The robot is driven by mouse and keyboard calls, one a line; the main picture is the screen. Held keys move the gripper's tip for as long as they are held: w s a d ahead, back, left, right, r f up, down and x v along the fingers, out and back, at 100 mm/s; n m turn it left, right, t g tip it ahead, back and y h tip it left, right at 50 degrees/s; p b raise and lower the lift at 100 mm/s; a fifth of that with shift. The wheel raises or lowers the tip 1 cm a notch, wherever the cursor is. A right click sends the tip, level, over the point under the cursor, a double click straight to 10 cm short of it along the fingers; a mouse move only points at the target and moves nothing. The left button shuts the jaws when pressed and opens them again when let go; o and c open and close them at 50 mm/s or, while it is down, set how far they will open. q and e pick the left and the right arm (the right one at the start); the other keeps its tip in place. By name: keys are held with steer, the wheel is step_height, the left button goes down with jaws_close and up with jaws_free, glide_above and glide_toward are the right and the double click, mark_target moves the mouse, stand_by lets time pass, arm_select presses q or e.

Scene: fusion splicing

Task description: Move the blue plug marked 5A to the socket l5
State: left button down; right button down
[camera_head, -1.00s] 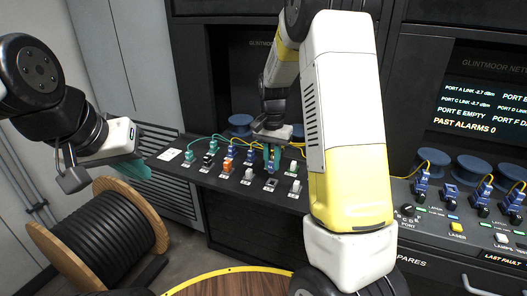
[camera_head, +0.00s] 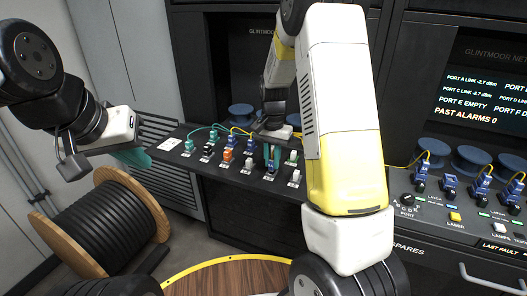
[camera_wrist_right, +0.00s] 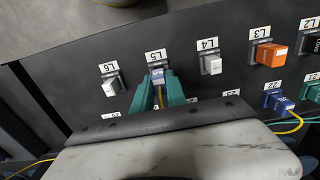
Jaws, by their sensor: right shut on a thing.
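The blue plug (camera_wrist_right: 158,77) sits at the socket marked L5 (camera_wrist_right: 154,68) in the right wrist view, with a yellow cable running back from it. It is in line with the socket and appears to touch it; how deep it is I cannot tell. The "5A" mark is not readable. My right gripper (camera_wrist_right: 157,92) has its teal fingers shut on the plug from both sides; it also shows in the head view (camera_head: 271,156). My left gripper (camera_head: 132,157) hangs at the left, away from the panel, its fingertips partly hidden.
A white plug (camera_wrist_right: 109,88) stands at L6, another white plug (camera_wrist_right: 210,65) at L4 and an orange plug (camera_wrist_right: 270,54) at L3. Another blue plug (camera_wrist_right: 278,101) with a yellow cable is close by on the right. A cable drum (camera_head: 105,225) stands at the lower left.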

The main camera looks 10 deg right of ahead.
steer(key=shift+f, duration=0.65)
steer(key=c, duration=1.3)
jaws_free()
steer(key=shift+o, duration=0.2)
steer(key=shift+r, duration=0.15)
step_height(320, 180, up, 7)
steer(key=s+r+n+t, duration=0.2)
steer(key=s+r, duration=0.3)
steer(key=s, duration=0.3)
steer(key=s+a+r+n+t+y, duration=0.1)
steer(key=s+r+n+t, duration=0.1)
steer(key=s+r, duration=0.3)
steer(key=s+a+r+n+t+y, duration=0.1)
steer(key=s+r, duration=0.4)
steer(key=s, duration=0.6)
steer(key=shift+s+r+n+t, duration=0.25)
steer(key=shift+n+t, duration=0.35)
steer(key=shift+n, duration=0.6)
